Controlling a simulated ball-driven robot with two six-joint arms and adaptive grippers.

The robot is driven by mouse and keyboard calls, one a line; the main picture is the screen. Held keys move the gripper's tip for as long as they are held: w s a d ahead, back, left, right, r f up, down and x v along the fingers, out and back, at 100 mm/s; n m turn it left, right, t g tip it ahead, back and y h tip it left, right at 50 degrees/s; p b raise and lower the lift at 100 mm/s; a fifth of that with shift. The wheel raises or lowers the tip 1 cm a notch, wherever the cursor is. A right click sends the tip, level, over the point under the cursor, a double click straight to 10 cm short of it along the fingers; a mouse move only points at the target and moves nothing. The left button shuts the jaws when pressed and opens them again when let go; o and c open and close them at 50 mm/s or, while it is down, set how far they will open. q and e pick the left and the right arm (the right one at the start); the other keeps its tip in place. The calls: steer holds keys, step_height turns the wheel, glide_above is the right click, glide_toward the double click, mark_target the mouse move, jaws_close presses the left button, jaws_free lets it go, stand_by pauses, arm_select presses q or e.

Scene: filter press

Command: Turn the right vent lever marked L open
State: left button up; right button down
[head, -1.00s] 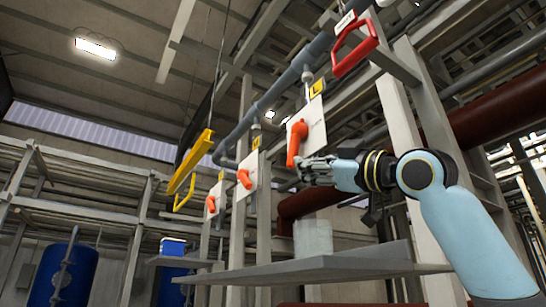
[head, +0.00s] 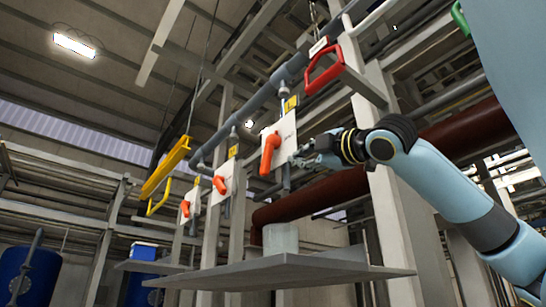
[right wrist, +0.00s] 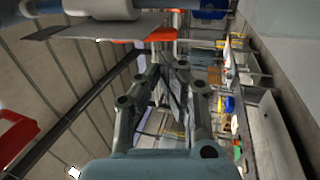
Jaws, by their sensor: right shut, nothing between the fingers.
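The nearest orange vent lever (head: 270,155) is on a white plate (head: 288,130) under a yellow tag (head: 291,104), in the head view. Its handle hangs down and slightly left. My right gripper (head: 296,160) is just right of the handle, its fingers pointing at it; a small gap seems to show, but I cannot be sure of contact. The gripper is shut and empty. In the right wrist view its fingers (right wrist: 168,75) show, with an orange part (right wrist: 140,41) and plate edge (right wrist: 95,30) close above them. My left gripper is not in view.
Two similar orange levers (head: 220,185) (head: 185,208) are farther left. A red handle (head: 323,70) hangs above right, and a yellow bar (head: 165,168) hangs left.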

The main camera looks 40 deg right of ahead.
mark_target(269, 164)
steer(key=p+x, duration=0.6)
steer(key=x, duration=0.3)
steer(key=shift+r, duration=0.15)
steer(key=shift+w+p, duration=0.3)
steer(key=shift+w, duration=0.15)
steer(key=shift+w+d, duration=0.1)
